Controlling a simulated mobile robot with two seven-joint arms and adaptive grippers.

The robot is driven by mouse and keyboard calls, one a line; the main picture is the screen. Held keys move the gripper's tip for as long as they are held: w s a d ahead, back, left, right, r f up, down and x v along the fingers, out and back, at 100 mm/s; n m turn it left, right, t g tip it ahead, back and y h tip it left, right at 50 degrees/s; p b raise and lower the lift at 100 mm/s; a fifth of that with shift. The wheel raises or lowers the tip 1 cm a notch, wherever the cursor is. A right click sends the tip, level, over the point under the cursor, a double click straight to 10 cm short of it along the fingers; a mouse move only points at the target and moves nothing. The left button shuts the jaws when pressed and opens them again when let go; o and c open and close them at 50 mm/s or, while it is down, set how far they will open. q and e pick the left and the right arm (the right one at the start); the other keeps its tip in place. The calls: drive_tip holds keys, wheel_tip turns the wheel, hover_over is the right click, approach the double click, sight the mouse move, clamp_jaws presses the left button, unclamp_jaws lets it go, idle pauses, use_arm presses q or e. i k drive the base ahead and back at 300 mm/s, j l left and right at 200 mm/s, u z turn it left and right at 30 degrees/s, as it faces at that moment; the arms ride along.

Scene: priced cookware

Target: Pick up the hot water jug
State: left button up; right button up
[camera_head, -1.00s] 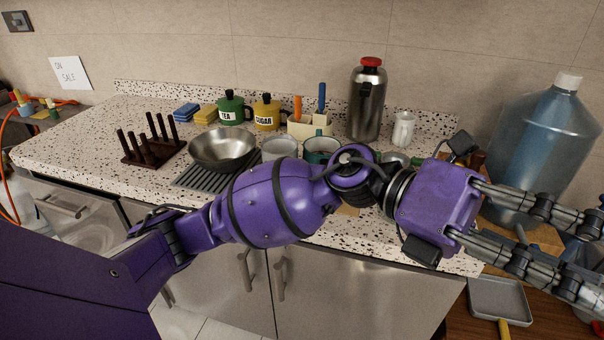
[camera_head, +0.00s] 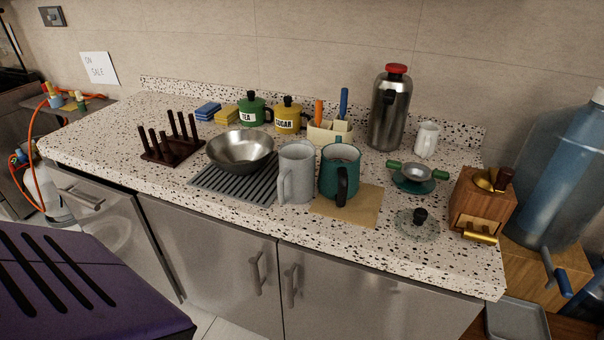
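The likely hot water jug (camera_head: 390,108) is a tall, dark, shiny metal flask with a red cap and a handle. It stands upright at the back of the speckled counter (camera_head: 95,140), near the wall. Nothing hides it except possibly its lowest edge, and no gripper touches it. Neither of my grippers is in view.
A white jug (camera_head: 427,139) stands right of the flask, a utensil holder (camera_head: 330,132) left. In front are a green-handled pan (camera_head: 417,172), teal mug (camera_head: 338,172), grey mug (camera_head: 296,172), steel bowl (camera_head: 240,150) and wooden grinder (camera_head: 480,205). A large water bottle (camera_head: 560,175) stands right.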

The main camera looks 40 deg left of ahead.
sight(296, 159)
drive_tip(key=i+u, duration=0.2)
drive_tip(key=i, duration=0.25)
drive_tip(key=i+l+u, duration=0.25)
drive_tip(key=i, duration=0.15)
drive_tip(key=j, duration=0.05)
